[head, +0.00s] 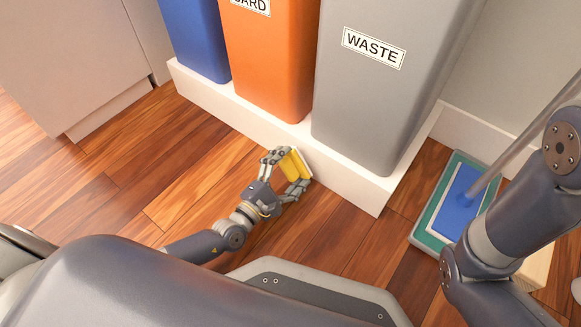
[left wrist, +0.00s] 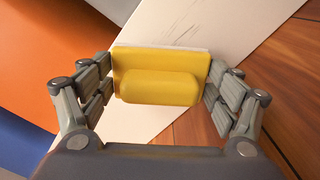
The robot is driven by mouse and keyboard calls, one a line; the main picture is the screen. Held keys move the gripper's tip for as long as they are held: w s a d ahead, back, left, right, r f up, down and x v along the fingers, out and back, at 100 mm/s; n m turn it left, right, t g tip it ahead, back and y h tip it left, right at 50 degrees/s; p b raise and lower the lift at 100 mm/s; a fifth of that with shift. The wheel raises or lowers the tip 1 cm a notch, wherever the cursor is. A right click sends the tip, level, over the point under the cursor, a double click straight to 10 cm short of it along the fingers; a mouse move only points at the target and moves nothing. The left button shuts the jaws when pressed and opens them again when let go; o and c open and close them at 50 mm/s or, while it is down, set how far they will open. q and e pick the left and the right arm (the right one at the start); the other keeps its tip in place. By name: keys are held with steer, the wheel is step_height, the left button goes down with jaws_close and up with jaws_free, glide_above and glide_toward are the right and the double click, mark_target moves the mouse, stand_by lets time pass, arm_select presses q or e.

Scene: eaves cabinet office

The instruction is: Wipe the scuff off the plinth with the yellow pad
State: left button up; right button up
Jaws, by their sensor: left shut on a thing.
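The yellow pad (head: 291,166) has a raised grip and a pale backing. My left gripper (head: 290,172) is shut on it, with fingers at both ends; the left wrist view shows the pad (left wrist: 160,78) between the fingers. The pad's pale side faces the front of the white plinth (head: 345,183), at or very near it; I cannot tell whether they touch. In the left wrist view, faint thin dark marks (left wrist: 172,14) show on the plinth just beyond the pad. The pad hides the plinth behind it. My right arm shows at right, but its gripper is out of frame.
Blue (head: 195,40), orange (head: 270,65) and grey WASTE (head: 375,95) bins stand on the plinth. A pale cabinet (head: 70,50) stands left. The wooden floor before the plinth is clear.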

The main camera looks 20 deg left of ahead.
mark_target(304, 172)
arm_select(q)
steer(key=shift+x, duration=0.95)
